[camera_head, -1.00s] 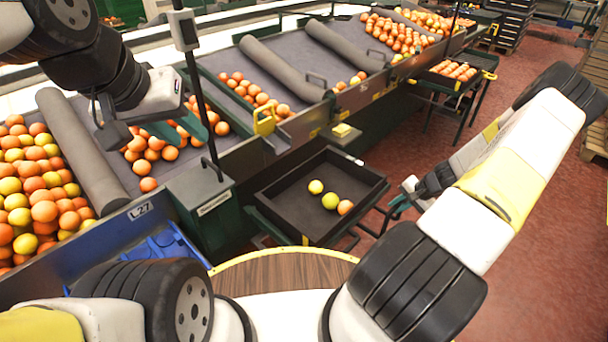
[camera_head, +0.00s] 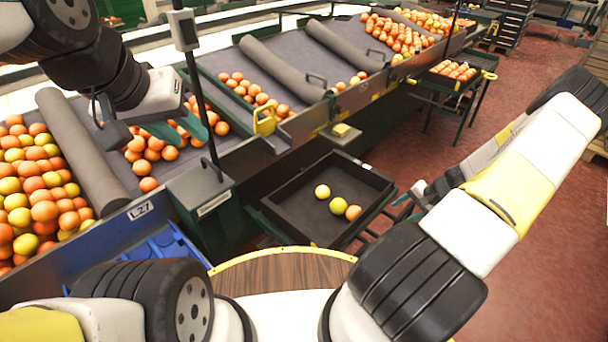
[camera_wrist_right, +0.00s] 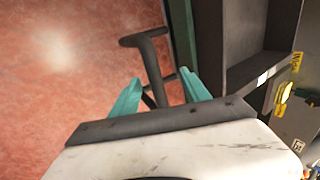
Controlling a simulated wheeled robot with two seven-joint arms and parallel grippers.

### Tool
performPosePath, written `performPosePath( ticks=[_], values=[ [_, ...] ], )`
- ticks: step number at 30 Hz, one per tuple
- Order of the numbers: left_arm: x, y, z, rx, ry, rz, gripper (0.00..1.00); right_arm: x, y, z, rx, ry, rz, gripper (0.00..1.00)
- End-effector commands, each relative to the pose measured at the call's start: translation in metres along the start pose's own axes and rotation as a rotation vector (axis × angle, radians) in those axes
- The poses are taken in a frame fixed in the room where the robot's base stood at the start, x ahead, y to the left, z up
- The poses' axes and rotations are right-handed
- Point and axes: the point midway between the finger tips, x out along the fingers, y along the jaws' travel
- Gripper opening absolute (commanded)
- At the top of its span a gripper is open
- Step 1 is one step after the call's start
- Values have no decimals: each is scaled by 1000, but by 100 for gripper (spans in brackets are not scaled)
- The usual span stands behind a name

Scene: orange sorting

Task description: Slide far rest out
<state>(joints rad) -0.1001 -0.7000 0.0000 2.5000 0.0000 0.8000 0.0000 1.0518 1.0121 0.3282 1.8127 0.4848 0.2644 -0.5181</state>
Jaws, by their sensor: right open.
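A black tray (camera_head: 285,222) with a few fruits sits low beside the conveyor in the head view; its dark wall shows in the right wrist view (camera_wrist_right: 212,45). Dark bars of a rest (camera_head: 372,234) stick out from the tray's right side. In the right wrist view a dark T-shaped bar (camera_wrist_right: 151,62) stands just beyond and between my right gripper's teal fingertips. My right gripper (camera_wrist_right: 160,90) is open, beside the tray; contact with the bar cannot be told. My left gripper (camera_head: 178,128) is open above the oranges on the conveyor.
Loose oranges (camera_head: 150,150) lie on the conveyor, with a full bed of fruit at the left. A green-lidded box (camera_head: 203,190) and a blue crate (camera_head: 165,250) stand left of the tray. Red floor (camera_head: 540,260) is clear at the right.

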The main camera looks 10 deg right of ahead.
Motion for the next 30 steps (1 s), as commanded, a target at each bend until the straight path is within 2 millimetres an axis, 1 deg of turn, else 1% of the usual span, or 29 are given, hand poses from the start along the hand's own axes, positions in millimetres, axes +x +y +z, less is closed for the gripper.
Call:
performPosePath(
  ticks=[4,7,30],
  values=[
    [0,0,0,0,0,0,34,-1,-1,0,-1,0,0,55],
    [0,0,0,0,0,0,34,-6,-3,-1,-2,1,0,55],
    [0,0,0,0,0,0,34,-58,-32,0,-2,1,0,55]
  ],
)
